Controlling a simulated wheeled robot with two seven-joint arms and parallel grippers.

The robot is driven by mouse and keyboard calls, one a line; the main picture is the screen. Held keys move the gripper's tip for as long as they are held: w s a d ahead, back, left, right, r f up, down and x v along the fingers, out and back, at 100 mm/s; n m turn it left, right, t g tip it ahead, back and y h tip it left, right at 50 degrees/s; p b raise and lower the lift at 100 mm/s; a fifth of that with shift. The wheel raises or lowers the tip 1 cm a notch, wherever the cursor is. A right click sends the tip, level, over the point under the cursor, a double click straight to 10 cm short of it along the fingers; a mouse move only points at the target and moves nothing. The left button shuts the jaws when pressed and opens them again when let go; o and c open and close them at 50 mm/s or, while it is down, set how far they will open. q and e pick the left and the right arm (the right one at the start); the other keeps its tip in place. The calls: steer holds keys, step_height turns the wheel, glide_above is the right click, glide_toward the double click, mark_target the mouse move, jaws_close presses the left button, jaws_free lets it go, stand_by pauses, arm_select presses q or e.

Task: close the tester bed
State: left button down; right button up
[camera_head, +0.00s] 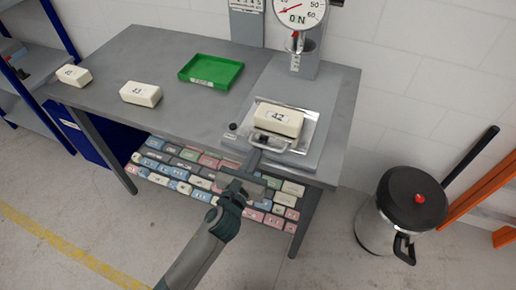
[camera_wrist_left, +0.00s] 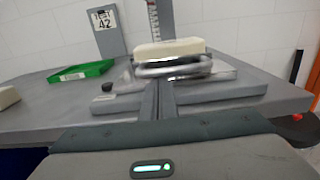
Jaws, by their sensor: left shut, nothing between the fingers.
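The tester (camera_head: 301,65) stands at the right end of the grey table, with a round dial marked in N at its top. Its silver bed (camera_head: 306,133) sits low on the grey base, pulled toward the table's front, and carries a cream foam block labelled 42 (camera_head: 279,120). A metal bar handle (camera_head: 270,141) runs along the bed's front edge. My left gripper (camera_head: 252,161) is shut and empty, its fingertips just in front of the handle. In the left wrist view the fingers (camera_wrist_left: 158,100) point at the handle (camera_wrist_left: 174,67); I cannot tell whether they touch. My right gripper is not in view.
A green tray (camera_head: 211,71) lies at the table's back. Foam blocks 43 (camera_head: 140,93) and 45 (camera_head: 73,75) lie at the left. Several coloured blocks fill a shelf below. A lidded bin (camera_head: 408,208) stands on the floor at right. A small black knob (camera_head: 232,127) sits beside the bed.

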mark_target(264, 138)
arm_select(q)
steer(key=shift+w+d, duration=0.1)
steer(key=shift+w, duration=0.2)
steer(key=x, duration=0.4)
steer(key=shift+w+d, duration=0.1)
steer(key=shift+w, duration=0.1)
steer(key=shift+s, duration=0.1)
